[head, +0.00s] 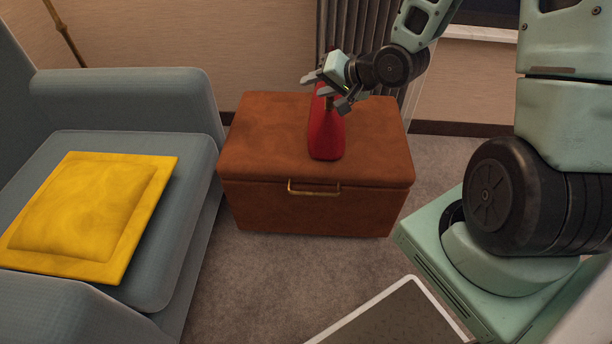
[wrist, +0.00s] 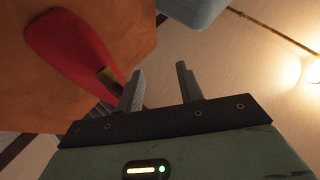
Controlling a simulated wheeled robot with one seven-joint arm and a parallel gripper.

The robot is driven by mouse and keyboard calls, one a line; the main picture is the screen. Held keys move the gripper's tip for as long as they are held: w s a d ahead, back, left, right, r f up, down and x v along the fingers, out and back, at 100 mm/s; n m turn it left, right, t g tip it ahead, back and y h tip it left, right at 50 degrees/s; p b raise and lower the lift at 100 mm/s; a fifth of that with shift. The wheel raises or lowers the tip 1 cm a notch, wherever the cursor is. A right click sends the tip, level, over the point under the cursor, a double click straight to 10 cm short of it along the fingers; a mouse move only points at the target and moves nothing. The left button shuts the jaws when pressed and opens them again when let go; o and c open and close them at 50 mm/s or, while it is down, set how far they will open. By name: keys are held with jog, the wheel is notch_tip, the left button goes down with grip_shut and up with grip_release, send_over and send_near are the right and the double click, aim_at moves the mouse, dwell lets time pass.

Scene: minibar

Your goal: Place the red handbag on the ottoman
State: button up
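The red handbag (head: 326,135) stands upright on the brown leather ottoman (head: 250,140), toward the middle of its top. My gripper (head: 329,92) is at the top of the bag, with its two fingers apart. In the wrist view the fingers (wrist: 159,78) are also spread, and the red bag (wrist: 70,45) with its gold fitting lies to the left, close to the left finger. A thin dark piece, possibly the bag's handle, shows beside the left finger; I cannot tell whether it is between the fingers. The ottoman (wrist: 125,30) fills the upper left there.
A grey-blue armchair (head: 120,100) with a yellow cushion (head: 90,215) stands left of the ottoman. A grey curtain (head: 345,35) and the wall are behind it. A pale-edged flat surface (head: 350,325) is at the bottom. Carpet is clear in front of the ottoman.

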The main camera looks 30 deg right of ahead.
jog(key=s+a+r+n+g+h, duration=0.2)
jog(key=s+a+n+g, duration=0.4)
jog(key=s+a+n, duration=0.65)
jog(key=s+a+r+n+g, duration=0.1)
jog(key=s+a+r+g, duration=0.1)
jog(key=s, duration=0.5)
jog(key=s+a+r+n+g+h, duration=0.1)
jog(key=s+a+r+g, duration=0.1)
jog(key=s+a, duration=0.3)
jog(key=s, duration=0.2)
jog(key=shift+s+g, duration=0.3)
jog(key=shift+s, duration=0.1)
jog(key=shift+r, duration=0.1)
notch_tip(320, 180, up, 28)
jog(key=p, duration=2.8)
